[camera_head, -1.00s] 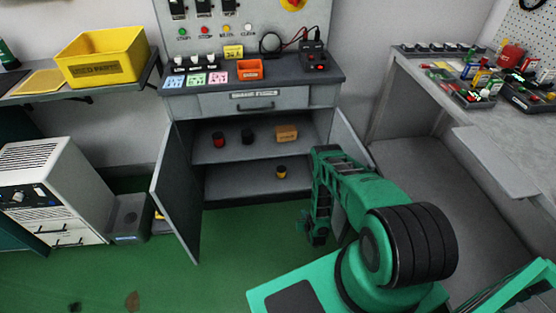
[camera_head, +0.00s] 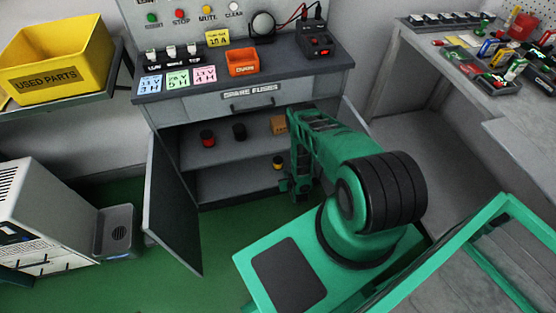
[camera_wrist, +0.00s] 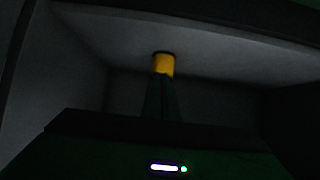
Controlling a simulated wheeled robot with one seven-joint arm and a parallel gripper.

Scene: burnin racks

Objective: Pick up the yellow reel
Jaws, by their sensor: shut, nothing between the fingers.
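The yellow reel (camera_head: 278,163), with dark ends, stands on the lower shelf inside the open cabinet, near the right side of the opening. It also shows in the wrist view (camera_wrist: 163,64), straight beyond the fingertips, which cover its lower part. My gripper (camera_head: 288,186) hangs low in front of the cabinet, close to the reel in the head view. Its dark green fingers (camera_wrist: 161,92) are together, with nothing held. The wrist view is too dark to tell the exact gap to the reel.
The cabinet's left door (camera_head: 172,205) stands open. On the upper shelf are a red reel (camera_head: 207,138), a black reel (camera_head: 239,131) and a brown box (camera_head: 279,124), partly behind my arm. A grey unit (camera_head: 45,215) stands left; green floor lies in front.

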